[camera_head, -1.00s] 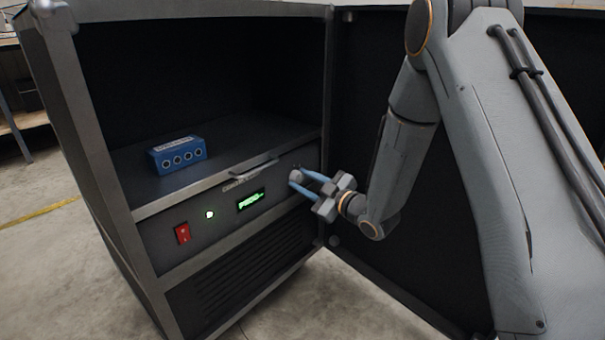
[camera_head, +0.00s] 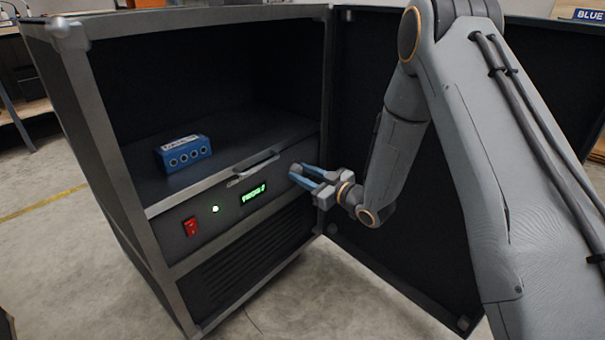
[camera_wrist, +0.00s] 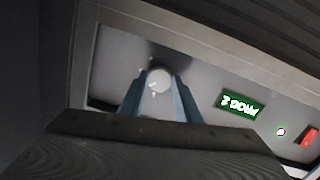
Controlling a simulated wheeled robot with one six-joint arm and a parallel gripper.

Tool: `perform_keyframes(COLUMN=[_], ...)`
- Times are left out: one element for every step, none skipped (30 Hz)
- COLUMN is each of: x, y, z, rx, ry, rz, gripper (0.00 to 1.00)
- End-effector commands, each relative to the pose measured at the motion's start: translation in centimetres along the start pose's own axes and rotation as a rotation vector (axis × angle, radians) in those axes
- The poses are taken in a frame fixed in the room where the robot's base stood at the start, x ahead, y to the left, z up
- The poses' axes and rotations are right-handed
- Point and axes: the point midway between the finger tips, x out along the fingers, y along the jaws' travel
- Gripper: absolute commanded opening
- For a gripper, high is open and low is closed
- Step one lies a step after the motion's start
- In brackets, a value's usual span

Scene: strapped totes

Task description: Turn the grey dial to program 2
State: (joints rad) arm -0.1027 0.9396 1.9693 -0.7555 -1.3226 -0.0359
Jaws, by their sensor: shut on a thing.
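The grey dial (camera_wrist: 158,80) is a small round knob on the front panel, with a pale pointer mark on its face in the wrist view. My gripper (camera_wrist: 158,98) has its two blue fingers on either side of the dial and is shut on it. In the head view the fingers (camera_head: 303,173) partly hide the dial. The green display (camera_wrist: 240,104) is upside down in the wrist view and seems to read PROG 2. It also shows lit in the head view (camera_head: 255,195), where its digit is too small to be sure of.
A handle (camera_head: 258,164) is above the panel. A blue box (camera_head: 184,154) stands on the shelf. The cabinet's open door (camera_head: 420,240) stands close behind my arm.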

Motion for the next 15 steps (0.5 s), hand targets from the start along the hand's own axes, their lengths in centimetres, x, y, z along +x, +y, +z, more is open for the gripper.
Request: perform_keyframes(x=[-0.05,-0.05,-0.05,-0.06,-0.06,-0.06,-0.06,-0.05,-0.04,-0.02,0.00,0.02,0.03,0.04,0.05], y=[0.12,0.12,0.12,0.12,0.12,0.13,0.13,0.12,0.09,0.06,0.03,0.00,-0.02,-0.04,-0.05], z=[0.06,0.06,0.06,0.06,0.06,0.06,0.06,0.05,0.04,0.04,0.02,0.01,0.01,0.00,0.00], rx=[0.001,0.000,0.000,0.000,0.000,0.000,0.000,0.000,0.000,0.000,-0.001,-0.001,-0.001,-0.001,-0.001], ry=[-0.001,-0.001,-0.001,-0.001,-0.001,-0.001,-0.001,-0.001,-0.001,-0.001,-0.001,0.000,0.000,0.000,0.000], rz=[0.003,0.003,0.003,0.003,0.003,0.003,0.003,0.003,0.002,0.002,0.001,0.001,0.001,0.000,0.000], gripper=[0.08,0.08,0.08,0.08,0.08,0.33,0.38,0.43,0.49,0.49,0.49,0.49,0.49,0.49,0.49])
